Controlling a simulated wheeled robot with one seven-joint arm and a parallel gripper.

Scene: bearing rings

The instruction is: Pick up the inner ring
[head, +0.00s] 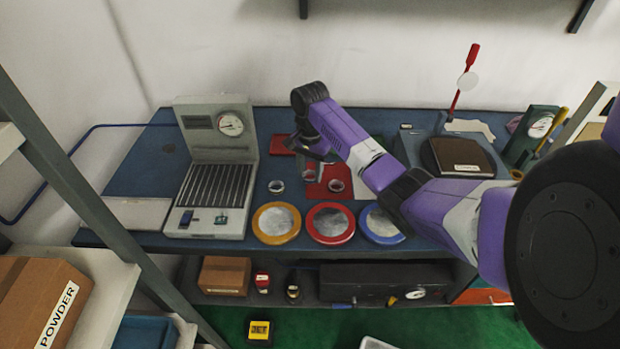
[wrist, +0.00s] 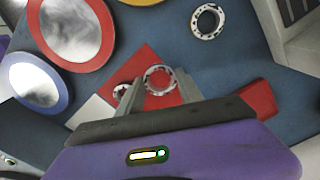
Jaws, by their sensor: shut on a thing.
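My gripper (head: 311,171) is shut on a pale metal ring, the inner ring (wrist: 158,67), which sits between its two fingertips in the wrist view. In the head view the fingers partly hide this ring. It shows over a red mat (head: 318,190); I cannot tell how far above it. A second ring (head: 336,186) is on the right of the mat; in the wrist view the left finger partly hides it. A third ring (head: 276,187) with dark spots lies on the blue bench to the left, and it also shows in the wrist view (wrist: 195,20).
Yellow-, red- and blue-rimmed round dishes (head: 331,205) line the bench's front edge. A grey device with a dial (head: 219,141) stands left. A dark-topped scale (head: 462,156) stands right. A red block (head: 281,145) lies behind my gripper.

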